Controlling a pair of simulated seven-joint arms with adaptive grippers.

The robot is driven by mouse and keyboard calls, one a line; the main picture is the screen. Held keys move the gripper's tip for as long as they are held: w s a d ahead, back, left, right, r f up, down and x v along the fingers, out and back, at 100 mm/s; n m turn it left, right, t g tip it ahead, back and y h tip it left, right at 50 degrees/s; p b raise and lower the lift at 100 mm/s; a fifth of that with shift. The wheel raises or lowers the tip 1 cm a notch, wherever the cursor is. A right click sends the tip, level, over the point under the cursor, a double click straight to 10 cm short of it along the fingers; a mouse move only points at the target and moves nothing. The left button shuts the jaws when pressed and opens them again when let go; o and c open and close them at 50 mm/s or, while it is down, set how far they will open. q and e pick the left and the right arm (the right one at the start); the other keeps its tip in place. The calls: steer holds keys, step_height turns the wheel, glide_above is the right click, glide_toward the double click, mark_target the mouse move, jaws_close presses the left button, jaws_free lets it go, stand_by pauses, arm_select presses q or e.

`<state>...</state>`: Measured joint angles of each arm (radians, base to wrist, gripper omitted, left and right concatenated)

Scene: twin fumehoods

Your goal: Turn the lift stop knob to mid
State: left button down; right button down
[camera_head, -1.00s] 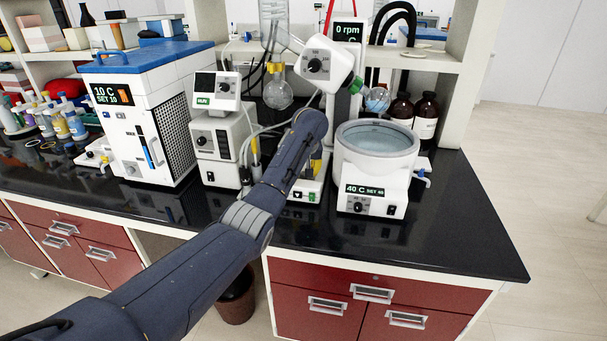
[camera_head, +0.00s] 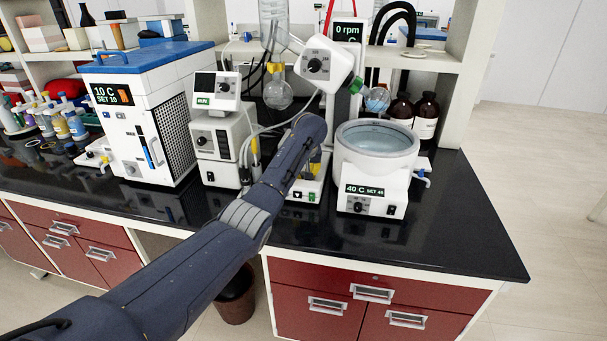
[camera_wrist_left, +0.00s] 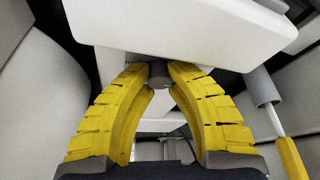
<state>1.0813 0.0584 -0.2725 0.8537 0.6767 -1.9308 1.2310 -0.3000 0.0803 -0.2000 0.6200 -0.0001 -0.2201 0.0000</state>
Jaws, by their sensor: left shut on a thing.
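In the left wrist view, the yellow fingers of my left gripper (camera_wrist_left: 160,75) curve in and close on a small dark grey knob (camera_wrist_left: 158,70) under a white housing (camera_wrist_left: 190,22). This appears to be the lift stop knob; the fingertips cover its sides, and I cannot read a mark or its setting. In the head view, my left arm reaches to the rotary evaporator stand (camera_head: 306,190), between the pump unit and the heating bath. My forearm and wrist hide most of the gripper and the knob there; only a little yellow shows. My right gripper is not in view.
The heating bath (camera_head: 377,166), showing 40 C, stands close to the right of my wrist. The evaporator head (camera_head: 326,64) and a glass flask (camera_head: 278,95) are above it. A pump unit (camera_head: 218,145) and blue-lidded chiller (camera_head: 145,115) stand left. The right counter end is bare.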

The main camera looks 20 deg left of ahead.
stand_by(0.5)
arm_select(q)
steer(key=m, duration=0.2)
steer(key=m+h, duration=0.1)
steer(key=m, duration=0.1)
steer(key=shift+r+m+t+h, duration=0.1)
steer(key=shift+m+t+h, duration=0.2)
steer(key=shift+r+m+h, duration=0.1)
steer(key=shift+m+h, duration=0.7)
steer(key=shift+m, duration=1.3)
steer(key=c, duration=1.5)
jaws_free()
steer(key=shift+o, duration=0.2)
steer(key=v, duration=1.1)
steer(key=shift+r, duration=0.4)
steer(key=shift+a, duration=0.2)
